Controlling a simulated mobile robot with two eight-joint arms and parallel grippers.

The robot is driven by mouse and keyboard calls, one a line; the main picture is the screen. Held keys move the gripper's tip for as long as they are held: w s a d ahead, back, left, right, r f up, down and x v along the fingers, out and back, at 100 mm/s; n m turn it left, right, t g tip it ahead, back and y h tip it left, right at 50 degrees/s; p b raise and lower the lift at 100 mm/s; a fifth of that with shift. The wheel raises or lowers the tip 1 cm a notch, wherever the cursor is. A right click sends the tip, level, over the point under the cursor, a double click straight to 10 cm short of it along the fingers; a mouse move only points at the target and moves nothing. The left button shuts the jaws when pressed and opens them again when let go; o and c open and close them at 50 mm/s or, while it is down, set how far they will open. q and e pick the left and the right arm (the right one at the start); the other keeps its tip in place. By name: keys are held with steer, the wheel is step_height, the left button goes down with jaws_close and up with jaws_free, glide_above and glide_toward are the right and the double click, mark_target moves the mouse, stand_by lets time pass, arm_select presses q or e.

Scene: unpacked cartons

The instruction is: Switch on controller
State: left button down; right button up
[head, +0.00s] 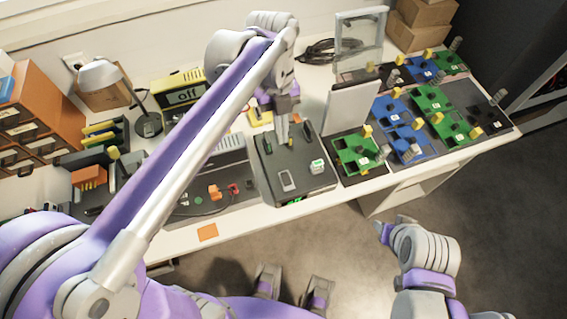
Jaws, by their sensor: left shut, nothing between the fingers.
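A dark grey box with buttons and switches (262,183), which looks like the controller, sits on the white table near the middle. A pale rectangular switch (287,180) and a green-and-white part (317,166) are on its top. My left gripper (283,138) is shut and empty, pointing down over the far part of this box. I cannot tell whether its tips touch the box; they hide part of it.
Green and blue boards with small parts (410,145) fill the right of the table (425,170). A panel with wiring (215,198) lies left of the box, partly behind my left arm. A lamp (100,75) and orange drawers (38,105) stand at the left.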

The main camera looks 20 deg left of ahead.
mark_target(285, 176)
arm_select(q)
steer(key=shift+s+d, duration=0.1)
steer(key=x, duration=0.4)
steer(key=b+x, duration=0.1)
steer(key=x, duration=0.3)
steer(key=w+x, duration=0.1)
steer(key=x, duration=0.4)
steer(key=shift+w+a+f, duration=0.1)
steer(key=shift+a+f, duration=0.05)
steer(key=shift+a, duration=0.25)
steer(key=shift+f, duration=0.45)
steer(key=shift+w+a+f+b, duration=0.1)
steer(key=shift+w+f+b, duration=0.05)
steer(key=shift+f+b, duration=0.3)
steer(key=shift+r, duration=0.2)
steer(key=shift+s+d+r+p, duration=0.3)
steer(key=shift+s+d, duration=0.15)
steer(key=shift+s, duration=0.2)
